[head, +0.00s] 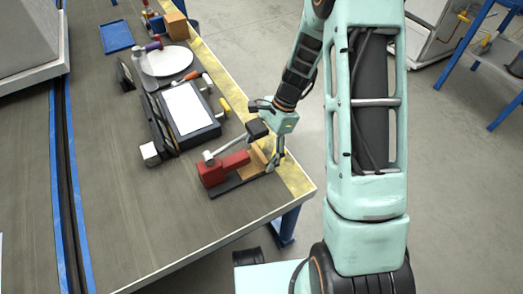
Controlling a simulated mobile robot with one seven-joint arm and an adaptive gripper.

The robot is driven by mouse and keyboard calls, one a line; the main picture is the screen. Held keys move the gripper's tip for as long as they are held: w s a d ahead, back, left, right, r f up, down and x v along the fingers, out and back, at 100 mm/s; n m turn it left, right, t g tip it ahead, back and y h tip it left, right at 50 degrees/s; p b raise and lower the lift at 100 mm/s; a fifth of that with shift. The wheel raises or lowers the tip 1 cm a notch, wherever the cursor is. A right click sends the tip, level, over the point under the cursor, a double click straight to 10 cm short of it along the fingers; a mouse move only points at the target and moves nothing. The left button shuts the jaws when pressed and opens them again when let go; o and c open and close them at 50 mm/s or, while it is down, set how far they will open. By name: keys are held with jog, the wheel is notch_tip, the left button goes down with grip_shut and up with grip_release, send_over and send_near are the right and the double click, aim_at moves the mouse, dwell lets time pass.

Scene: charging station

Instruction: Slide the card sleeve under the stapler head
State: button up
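The stapler (223,170) is red with a grey lever on top and a dark flat base, near the right front corner of the workbench. A tan piece that looks like the card sleeve (257,160) is just right of the red body, over or on the dark base. My gripper (267,146) reaches down over the bench edge, with its fingers close around the tan piece. Whether they touch or grip it is too small to tell. Whether the sleeve's left end is under the stapler head is also unclear.
Behind the stapler lie a dark case with a white panel (188,108), a small white cube (150,154), a white plate (166,61) and a blue tray (116,36). Yellow marking runs along the bench's right edge. The bench's front left is clear.

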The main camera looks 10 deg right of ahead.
jog(key=v, duration=1.2)
dwell(0.5)
